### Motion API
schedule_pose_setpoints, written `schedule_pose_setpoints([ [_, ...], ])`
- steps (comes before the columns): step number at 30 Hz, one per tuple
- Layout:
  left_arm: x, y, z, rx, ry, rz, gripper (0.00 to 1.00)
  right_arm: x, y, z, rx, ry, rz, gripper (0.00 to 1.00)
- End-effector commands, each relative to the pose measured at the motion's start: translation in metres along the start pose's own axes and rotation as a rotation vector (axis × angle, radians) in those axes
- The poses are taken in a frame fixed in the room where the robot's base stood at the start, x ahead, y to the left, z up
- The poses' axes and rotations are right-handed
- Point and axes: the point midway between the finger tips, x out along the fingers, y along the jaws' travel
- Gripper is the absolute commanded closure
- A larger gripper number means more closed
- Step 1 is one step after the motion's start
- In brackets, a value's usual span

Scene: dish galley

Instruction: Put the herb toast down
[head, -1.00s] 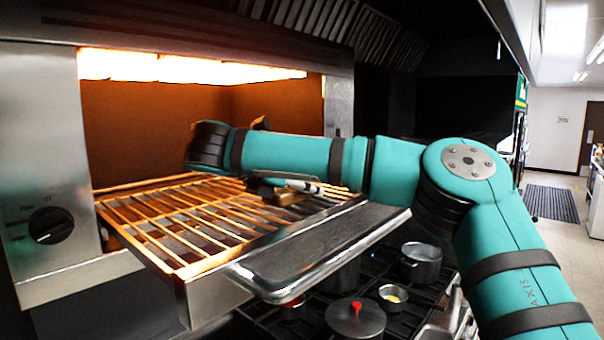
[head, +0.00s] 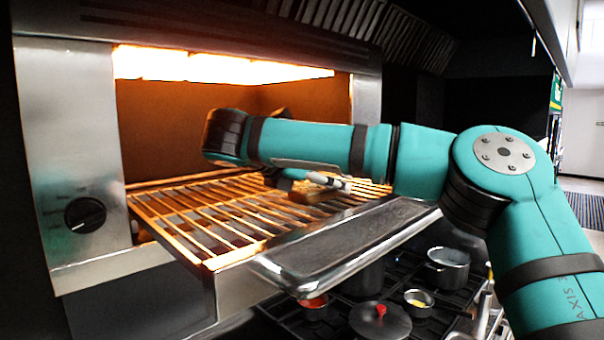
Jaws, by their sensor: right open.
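The herb toast (head: 302,195) shows as a small brown piece on the wire rack (head: 222,243) of the grill, partly hidden by my right gripper. My right gripper (head: 332,183) is open, low over the rack at the toast. The arm hides part of the gripper, so I cannot tell whether the fingers touch the toast. My left gripper is not in view.
The lit grill housing (head: 75,130) encloses the back of the rack. A metal tray (head: 340,240) juts out along the rack's front. Below are a stove with a pot (head: 447,268), a red-knobbed lid (head: 380,322) and a small pan (head: 418,300).

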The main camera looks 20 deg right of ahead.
Motion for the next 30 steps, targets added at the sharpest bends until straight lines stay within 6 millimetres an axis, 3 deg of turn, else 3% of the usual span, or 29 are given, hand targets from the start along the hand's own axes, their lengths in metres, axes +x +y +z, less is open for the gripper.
schedule_pose_setpoints([
  [3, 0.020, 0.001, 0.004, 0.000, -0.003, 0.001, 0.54, -0.027, 0.000, -0.004, 0.005, -0.009, 0.004, 0.27],
  [13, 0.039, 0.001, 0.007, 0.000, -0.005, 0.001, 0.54, -0.087, 0.000, -0.002, 0.002, -0.004, 0.002, 0.27],
  [18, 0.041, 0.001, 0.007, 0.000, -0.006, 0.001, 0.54, -0.098, 0.000, -0.001, 0.001, -0.002, 0.001, 0.27],
  [30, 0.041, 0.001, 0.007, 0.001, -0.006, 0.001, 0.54, -0.099, 0.000, -0.001, 0.000, -0.001, 0.001, 0.27],
])
